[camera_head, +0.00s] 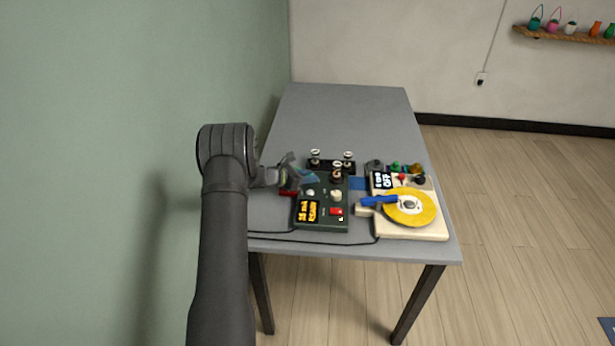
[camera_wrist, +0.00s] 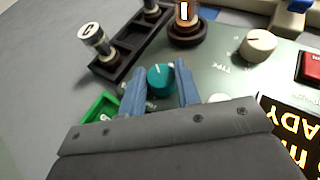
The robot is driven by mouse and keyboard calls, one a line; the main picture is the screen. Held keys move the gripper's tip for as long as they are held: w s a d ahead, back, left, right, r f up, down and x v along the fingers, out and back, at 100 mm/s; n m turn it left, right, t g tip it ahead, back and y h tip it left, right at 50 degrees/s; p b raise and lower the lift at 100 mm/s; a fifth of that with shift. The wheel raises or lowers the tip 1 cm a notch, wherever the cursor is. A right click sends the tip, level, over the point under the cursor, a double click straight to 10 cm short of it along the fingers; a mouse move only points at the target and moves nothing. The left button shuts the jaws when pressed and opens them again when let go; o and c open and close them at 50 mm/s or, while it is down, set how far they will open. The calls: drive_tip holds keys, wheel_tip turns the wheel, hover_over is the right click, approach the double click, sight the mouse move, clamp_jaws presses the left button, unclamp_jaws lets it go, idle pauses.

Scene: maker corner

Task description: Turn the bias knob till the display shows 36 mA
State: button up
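The teal bias knob (camera_wrist: 160,79) with a pale pointer line sits on the dark green tester box (camera_head: 321,221). In the wrist view the blue fingers of my gripper (camera_wrist: 161,84) are apart, one on each side of the knob. I cannot tell whether they touch it. In the head view my gripper (camera_head: 308,178) is over the box's back left part and hides the knob. The display (camera_head: 308,211) is lit amber; it seems to read 15 mA with READY below.
A cream knob (camera_wrist: 258,45) and a red switch (camera_wrist: 310,68) are on the same box. Vacuum tubes stand in a dark rack (camera_wrist: 118,62) behind it. A green tray (camera_wrist: 99,107) is beside my fingers. A cream device with a yellow disc (camera_head: 424,213) stands right.

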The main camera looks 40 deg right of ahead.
drive_tip(key=c, duration=0.4)
drive_tip(key=shift+w+m+g+y, duration=0.1)
drive_tip(key=shift+m+g+y, duration=0.2)
drive_tip(key=shift+m+g, duration=0.85)
drive_tip(key=o, duration=1)
drive_tip(key=shift+c, duration=0.2)
drive_tip(key=v, duration=1.2)
